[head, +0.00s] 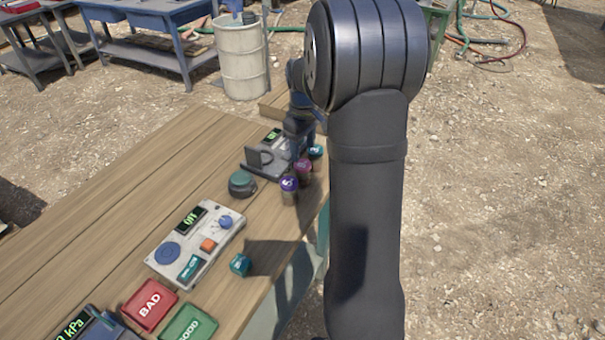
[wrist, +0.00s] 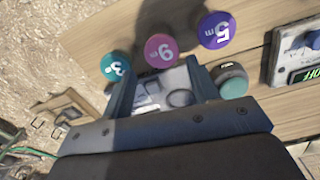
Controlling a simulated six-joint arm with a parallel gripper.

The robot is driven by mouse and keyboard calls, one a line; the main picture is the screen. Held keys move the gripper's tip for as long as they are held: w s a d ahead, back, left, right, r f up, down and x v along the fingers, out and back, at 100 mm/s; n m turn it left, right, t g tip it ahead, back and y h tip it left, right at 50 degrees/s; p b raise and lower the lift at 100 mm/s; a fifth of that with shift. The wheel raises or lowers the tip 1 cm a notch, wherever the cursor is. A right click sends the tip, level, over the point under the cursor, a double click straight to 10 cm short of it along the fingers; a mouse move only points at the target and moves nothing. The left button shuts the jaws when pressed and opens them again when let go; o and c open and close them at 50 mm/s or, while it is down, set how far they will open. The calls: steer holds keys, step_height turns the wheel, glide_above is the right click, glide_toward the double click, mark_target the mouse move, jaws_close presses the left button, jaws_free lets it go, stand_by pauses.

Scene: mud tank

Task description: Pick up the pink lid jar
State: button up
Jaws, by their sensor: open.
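The pink lid jar (head: 302,166) stands near the right edge of the wooden table, in a row between a purple lid jar (head: 289,184) and a teal lid jar (head: 316,151). In the wrist view the pink lid (wrist: 161,48) shows an upside-down number, with the purple lid (wrist: 217,30) to its right and the teal lid (wrist: 115,66) to its left. My gripper (wrist: 161,64) is open and empty, its fingertips near the pink lid, one towards each side. I cannot tell whether they touch a jar. In the head view my gripper is partly hidden by my arm.
A grey device with a display (head: 268,160) lies beside the jars. The left planks are clear.

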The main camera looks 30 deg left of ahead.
mark_target(302, 164)
step_height(302, 164, down, 9)
steer(key=shift+a+f, duration=0.1)
steer(key=shift+a, duration=0.05)
stand_by(0.4)
steer(key=shift+c, duration=0.2)
steer(key=c, duration=0.8)
steer(key=shift+o, duration=0.2)
